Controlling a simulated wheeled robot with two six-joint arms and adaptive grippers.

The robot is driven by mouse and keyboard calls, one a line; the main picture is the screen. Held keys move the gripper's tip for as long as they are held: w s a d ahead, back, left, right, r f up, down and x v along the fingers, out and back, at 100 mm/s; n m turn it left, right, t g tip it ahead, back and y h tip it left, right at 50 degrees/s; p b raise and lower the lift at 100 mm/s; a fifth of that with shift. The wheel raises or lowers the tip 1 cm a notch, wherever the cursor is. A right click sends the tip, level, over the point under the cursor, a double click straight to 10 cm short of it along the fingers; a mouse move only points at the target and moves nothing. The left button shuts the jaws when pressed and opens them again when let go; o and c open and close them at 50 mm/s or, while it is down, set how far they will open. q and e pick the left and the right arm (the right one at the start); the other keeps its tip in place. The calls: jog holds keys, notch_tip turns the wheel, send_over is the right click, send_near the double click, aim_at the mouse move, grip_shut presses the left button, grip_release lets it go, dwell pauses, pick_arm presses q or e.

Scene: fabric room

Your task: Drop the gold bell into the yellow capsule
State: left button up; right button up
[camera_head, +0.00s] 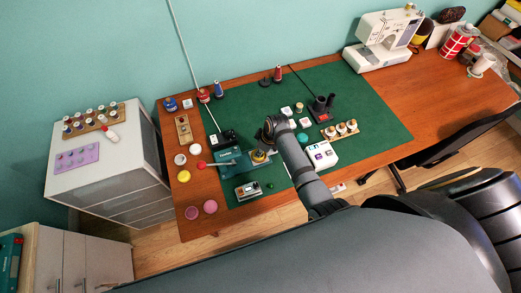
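A small gold, round thing that looks like the gold bell (259,156) shows at the right end of a teal machine on the green mat. The yellow capsule (183,176) is a small round yellow shape on the wooden table, left of the mat. An arm reaches in from the lower middle, which I take for my right one. Its gripper (262,148) points down right at the gold bell and partly hides it. The fingers are too small and dark to show whether they are closed on it. My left gripper is not in view.
The teal machine (228,162) stands between bell and yellow capsule. White cups (180,160) and pink discs (210,206) lie near the capsule. A small grey device (247,190) and a white box (321,155) flank the arm. The green mat's (355,105) right part is mostly clear.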

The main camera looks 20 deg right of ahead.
jog(key=shift+r, duration=0.1)
jog(key=shift+p, duration=0.3)
jog(key=o, duration=0.8)
jog(key=v, duration=1.2)
jog(key=shift+w, duration=0.1)
